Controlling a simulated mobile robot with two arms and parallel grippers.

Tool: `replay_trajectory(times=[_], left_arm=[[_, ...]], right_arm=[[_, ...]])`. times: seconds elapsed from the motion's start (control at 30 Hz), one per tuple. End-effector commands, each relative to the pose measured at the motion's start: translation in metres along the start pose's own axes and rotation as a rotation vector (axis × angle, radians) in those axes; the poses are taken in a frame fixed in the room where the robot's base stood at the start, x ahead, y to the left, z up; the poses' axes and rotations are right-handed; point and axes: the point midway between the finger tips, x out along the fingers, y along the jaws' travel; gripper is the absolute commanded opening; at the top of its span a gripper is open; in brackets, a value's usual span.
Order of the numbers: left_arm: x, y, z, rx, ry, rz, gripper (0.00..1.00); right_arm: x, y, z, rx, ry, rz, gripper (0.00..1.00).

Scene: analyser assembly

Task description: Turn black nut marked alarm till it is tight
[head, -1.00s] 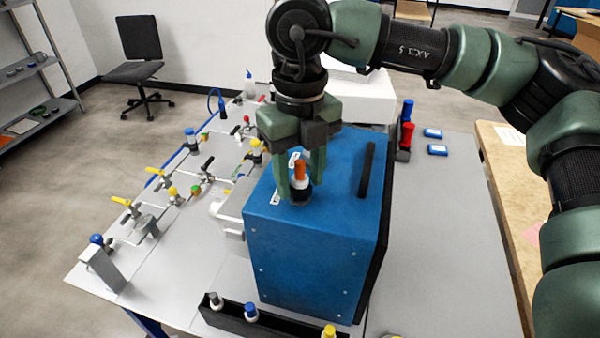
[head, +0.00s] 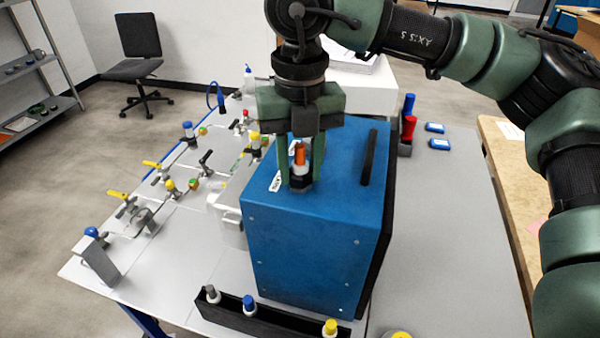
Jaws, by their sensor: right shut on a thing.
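The blue analyser box (head: 305,240) stands on the grey table. On its top, near the front left, is a fitting with an orange upper part (head: 300,155) and a white section below it. A black nut (head: 300,184) sits at the fitting's base. My right gripper (head: 300,180) points down from above, with one finger on each side of the fitting, shut on the black nut. The fingers partly hide the nut. A small white label (head: 277,182) lies beside it, its text too small to read. My left gripper is not in view.
A black handle (head: 368,157) rises on the box's right side. Valves and thin pipes (head: 165,180) fill the table's left. A black rack (head: 270,319) with capped bottles stands in front. Red and blue bottles (head: 408,120) stand behind right.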

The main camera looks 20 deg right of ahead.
Motion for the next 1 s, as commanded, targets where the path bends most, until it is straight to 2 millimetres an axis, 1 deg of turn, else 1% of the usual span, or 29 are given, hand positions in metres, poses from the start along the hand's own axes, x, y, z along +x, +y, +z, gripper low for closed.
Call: replay_trajectory(times=[0.03, 0.1, 0.9, 1.0], left_arm=[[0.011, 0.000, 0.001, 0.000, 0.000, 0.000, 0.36], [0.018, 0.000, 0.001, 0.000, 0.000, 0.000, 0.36], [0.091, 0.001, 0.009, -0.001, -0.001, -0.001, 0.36], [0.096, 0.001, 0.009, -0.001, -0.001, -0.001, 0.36]], right_arm=[[0.005, 0.000, 0.000, 0.075, -0.002, 0.001, 0.00], [0.005, 0.000, 0.000, 0.193, -0.001, 0.000, 0.00], [0.003, 0.000, 0.000, 1.566, -0.003, 0.004, 0.00], [0.002, 0.000, 0.000, 1.689, -0.002, 0.003, 0.00]])
